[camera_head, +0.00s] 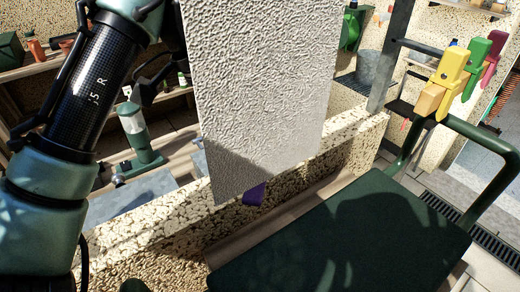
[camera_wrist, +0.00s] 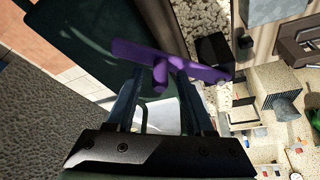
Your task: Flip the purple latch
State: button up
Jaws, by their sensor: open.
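The purple latch (camera_wrist: 170,62) is a bar with a short stub, seen in the wrist view just beyond my fingertips. My gripper (camera_wrist: 160,78) is open, with one finger on each side of the stub; I cannot tell if either finger touches it. In the head view only a small part of the purple latch (camera_head: 254,194) shows below the white textured panel (camera_head: 265,80). That panel hides my gripper and most of the latch there.
A low speckled wall (camera_head: 150,225) runs under the panel. A dark green flat surface (camera_head: 350,240) lies in front, with a green tube rail (camera_head: 405,150) at right. Yellow (camera_head: 443,82) and green (camera_head: 474,66) clamp-like pieces stand beyond it. Shelves with bottles stand behind my arm.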

jog(key=shift+f, duration=0.15)
jog(key=shift+c, duration=0.3)
grip_shut()
dwell(1.1)
jog(key=shift+w, duration=0.1)
